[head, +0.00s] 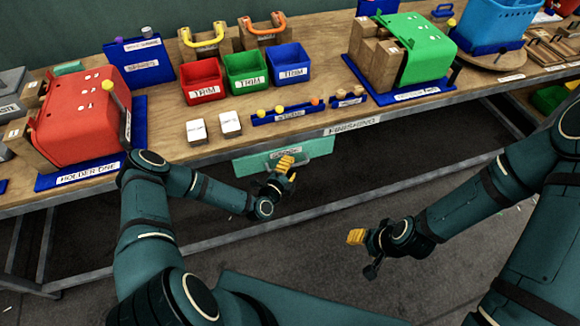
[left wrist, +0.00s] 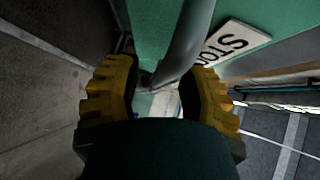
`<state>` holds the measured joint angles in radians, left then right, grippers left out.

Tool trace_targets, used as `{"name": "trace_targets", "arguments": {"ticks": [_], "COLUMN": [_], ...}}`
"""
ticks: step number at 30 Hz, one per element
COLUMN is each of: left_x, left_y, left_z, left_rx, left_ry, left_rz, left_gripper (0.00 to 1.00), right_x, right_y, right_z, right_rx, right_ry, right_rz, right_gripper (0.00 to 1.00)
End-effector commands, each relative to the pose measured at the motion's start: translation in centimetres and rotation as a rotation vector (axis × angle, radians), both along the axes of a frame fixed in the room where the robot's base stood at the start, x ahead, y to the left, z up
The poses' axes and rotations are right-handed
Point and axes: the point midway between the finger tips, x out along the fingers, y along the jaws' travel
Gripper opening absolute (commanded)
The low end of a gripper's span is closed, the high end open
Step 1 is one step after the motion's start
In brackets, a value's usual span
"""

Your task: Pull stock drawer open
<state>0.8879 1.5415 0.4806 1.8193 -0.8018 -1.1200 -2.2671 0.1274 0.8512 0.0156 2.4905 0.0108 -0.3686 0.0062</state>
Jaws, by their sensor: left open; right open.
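The stock drawer (head: 318,147) is a green front under the bench's front edge; how far it is open I cannot tell. In the left wrist view its green face (left wrist: 150,20) carries a white label (left wrist: 236,42) reading "STO", partly cut off. A grey bar handle (left wrist: 190,45) runs down between the yellow fingers of my left gripper (left wrist: 160,78). The fingers are open, and contact with the bar cannot be told. In the head view my left gripper (head: 284,168) covers part of the drawer front. My right gripper (head: 357,238) is open and empty, low in front of the bench.
The wooden bench (head: 220,138) carries a red press (head: 80,120) at left, red, green and blue trim bins (head: 245,70), and a green press (head: 415,45) at right. A metal rail (head: 200,240) runs low under the bench. The floor below is mostly clear.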

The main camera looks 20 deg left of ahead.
Motion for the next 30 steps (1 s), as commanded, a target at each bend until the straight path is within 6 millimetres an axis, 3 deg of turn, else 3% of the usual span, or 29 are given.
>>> {"name": "trace_targets", "arguments": {"ticks": [11,12,15,16,30], "left_x": [0.6,0.6,0.59,0.58,0.6], "left_y": [-0.13,-0.13,-0.12,-0.12,-0.17], "left_z": [-0.05,-0.05,-0.05,-0.05,-0.03], "left_rx": [0.0,0.0,0.0,0.0,0.0], "left_ry": [0.0,0.0,0.0,0.0,0.0], "left_rz": [0.0,0.0,0.0,0.0,-0.001], "left_gripper": [0.41,0.37,0.02,0.0,0.0], "right_x": [-0.03,-0.03,-0.03,-0.03,-0.01], "right_y": [0.01,0.01,0.01,0.01,0.0], "right_z": [-0.05,-0.05,-0.06,-0.06,-0.03], "right_rx": [0.0,0.0,0.0,0.0,0.0], "right_ry": [0.001,0.001,0.001,0.001,0.0], "right_rz": [0.0,0.0,0.0,0.0,0.0], "right_gripper": [0.47,0.47,0.47,0.47,0.47]}}
